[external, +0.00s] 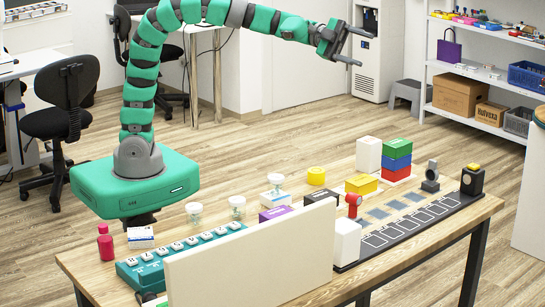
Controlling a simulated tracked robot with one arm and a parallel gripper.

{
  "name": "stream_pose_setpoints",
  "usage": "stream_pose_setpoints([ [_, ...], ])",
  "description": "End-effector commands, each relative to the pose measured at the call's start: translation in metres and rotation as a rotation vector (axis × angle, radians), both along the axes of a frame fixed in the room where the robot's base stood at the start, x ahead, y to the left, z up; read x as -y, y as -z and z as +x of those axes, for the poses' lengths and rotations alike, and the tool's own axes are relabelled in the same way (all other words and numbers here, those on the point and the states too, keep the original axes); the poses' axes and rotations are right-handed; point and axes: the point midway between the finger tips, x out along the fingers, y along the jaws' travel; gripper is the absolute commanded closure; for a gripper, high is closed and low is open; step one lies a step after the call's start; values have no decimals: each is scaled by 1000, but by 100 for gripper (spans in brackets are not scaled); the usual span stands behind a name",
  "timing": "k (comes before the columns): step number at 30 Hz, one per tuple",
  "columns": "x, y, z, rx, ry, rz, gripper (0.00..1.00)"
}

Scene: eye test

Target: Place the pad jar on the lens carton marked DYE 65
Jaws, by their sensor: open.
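My gripper (366,49) is open and empty, high above the floor beyond the table and far from the jars. Several small clear jars with pale green contents stand on the table: a left jar (194,211), a middle jar (237,206) and a right jar (276,184). The right jar seems to stand on a white carton (274,199). I cannot tell which is the pad jar. Other cartons are white and blue (140,237), purple (274,214), yellow (361,184), and a green (397,148), blue (396,160) and red (395,172) stack. The DYE 65 mark is not readable.
A cream panel (252,262) stands at the table's front and hides part of it. Nearby are a teal tray (130,275), red bottle (105,245), yellow round thing (316,176), white blocks (368,154) and black board (375,243). Shelves (432,68) stand behind right.

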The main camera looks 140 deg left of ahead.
Motion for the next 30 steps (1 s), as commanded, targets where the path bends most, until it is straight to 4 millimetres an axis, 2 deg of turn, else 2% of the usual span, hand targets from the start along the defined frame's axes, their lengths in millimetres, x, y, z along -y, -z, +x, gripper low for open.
stream_pose_setpoints([
  [1,19,-33,6,58,-21,2,35],
  [3,39,-73,8,130,-67,-15,35],
  [6,68,-120,3,222,-123,-74,35],
  [9,99,-157,-9,289,-169,-161,35],
  [12,131,-184,-25,332,-196,-277,35],
  [17,187,-204,-53,330,-200,-501,35],
  [18,203,-207,-61,316,-190,-559,35],
  [24,287,-203,-99,174,-101,-835,35],
  [27,322,-198,-117,92,-50,-929,35],
  [30,346,-196,-130,34,-10,-984,35],
])
